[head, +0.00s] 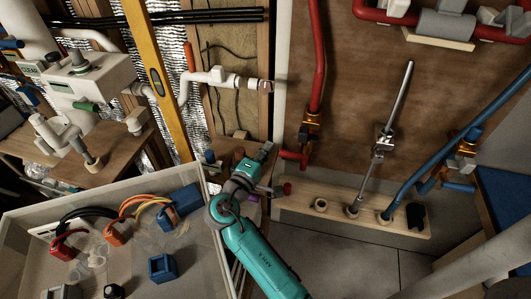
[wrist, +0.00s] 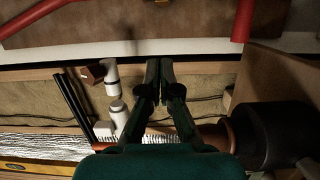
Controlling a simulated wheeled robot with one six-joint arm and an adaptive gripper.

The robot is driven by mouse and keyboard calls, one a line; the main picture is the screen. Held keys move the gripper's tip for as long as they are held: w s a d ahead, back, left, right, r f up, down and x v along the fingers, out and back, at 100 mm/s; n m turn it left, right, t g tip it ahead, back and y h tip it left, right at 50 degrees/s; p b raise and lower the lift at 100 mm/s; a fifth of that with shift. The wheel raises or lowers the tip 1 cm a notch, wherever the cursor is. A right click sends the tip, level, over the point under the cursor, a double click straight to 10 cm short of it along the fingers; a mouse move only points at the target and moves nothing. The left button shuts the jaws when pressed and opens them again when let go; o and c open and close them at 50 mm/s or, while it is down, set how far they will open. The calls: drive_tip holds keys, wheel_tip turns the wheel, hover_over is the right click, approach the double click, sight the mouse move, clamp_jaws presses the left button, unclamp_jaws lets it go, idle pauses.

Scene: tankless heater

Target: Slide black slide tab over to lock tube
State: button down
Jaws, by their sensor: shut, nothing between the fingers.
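My gripper (wrist: 159,78) is shut and empty in the wrist view, its two dark fingers together in front of the wall. In the head view the end of my arm is at the lower middle, and the fingertips are hard to make out. A white pipe (head: 235,79) with a fitting at its right end comes out from the wall above my arm. A white fitting (wrist: 111,78) also shows left of my fingers in the wrist view, apart from them. I cannot pick out the black slide tab with certainty in either view.
A wooden rail (head: 340,210) with holes holds a metal rod (head: 398,95) and a blue pipe (head: 450,148). A red pipe (head: 318,60) runs down the board. A yellow level (head: 157,82) leans at left. A light bin (head: 205,245) with wired parts stands left of my arm.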

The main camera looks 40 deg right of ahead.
sight(304, 139)
drive_tip(key=d, duration=0.8)
drive_tip(key=shift+s+d, duration=0.15)
drive_tip(key=shift+s, duration=0.2)
drive_tip(key=shift+s+d, duration=0.6)
drive_tip(key=shift+s, duration=0.15)
drive_tip(key=shift+s+d, duration=0.55)
drive_tip(key=shift+s, duration=0.2)
